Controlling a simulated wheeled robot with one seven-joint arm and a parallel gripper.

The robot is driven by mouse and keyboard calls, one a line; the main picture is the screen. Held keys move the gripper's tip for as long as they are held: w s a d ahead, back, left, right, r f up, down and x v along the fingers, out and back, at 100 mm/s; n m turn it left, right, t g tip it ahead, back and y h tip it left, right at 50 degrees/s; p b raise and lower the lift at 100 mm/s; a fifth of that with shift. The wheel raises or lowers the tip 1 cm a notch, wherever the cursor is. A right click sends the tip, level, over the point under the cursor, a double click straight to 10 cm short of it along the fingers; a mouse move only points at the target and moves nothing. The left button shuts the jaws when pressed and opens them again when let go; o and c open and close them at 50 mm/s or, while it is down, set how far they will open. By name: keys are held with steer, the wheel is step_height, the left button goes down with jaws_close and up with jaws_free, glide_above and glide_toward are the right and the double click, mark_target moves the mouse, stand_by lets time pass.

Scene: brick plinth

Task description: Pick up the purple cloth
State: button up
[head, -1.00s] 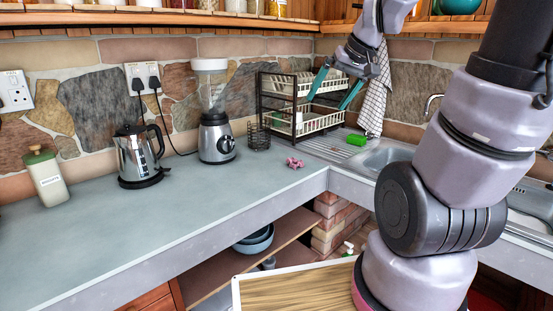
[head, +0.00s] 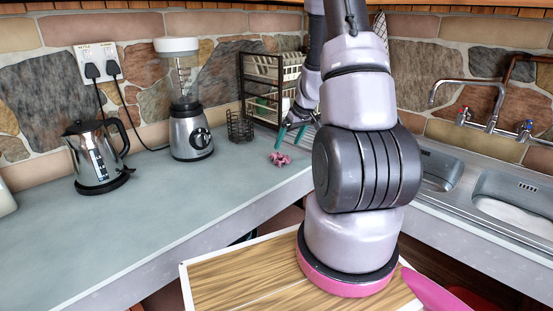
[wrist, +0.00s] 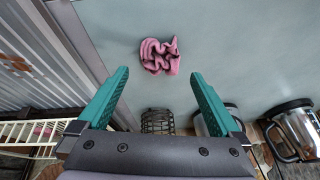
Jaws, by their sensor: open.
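The purple cloth (head: 280,158) is a small crumpled pinkish-purple bundle on the grey worktop, near the inner corner. In the wrist view the cloth (wrist: 160,55) lies beyond the fingertips, roughly centred between them, and nothing touches it. My gripper (head: 291,137) has teal fingers and is just to the right of the cloth in the head view. In the wrist view my gripper (wrist: 158,78) is open and empty, its two fingers wide apart. My arm hides part of the corner behind it in the head view.
A dark wire basket (head: 240,126) and a blender (head: 190,130) stand left of the cloth, with a kettle (head: 97,155) further left. A dish rack (head: 262,80) stands behind. The sink (head: 510,190) is at the right. The worktop's front left is clear.

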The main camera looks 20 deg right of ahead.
mark_target(282, 156)
steer(key=x, duration=0.7)
steer(key=shift+f, duration=0.2)
steer(key=c, duration=1.1)
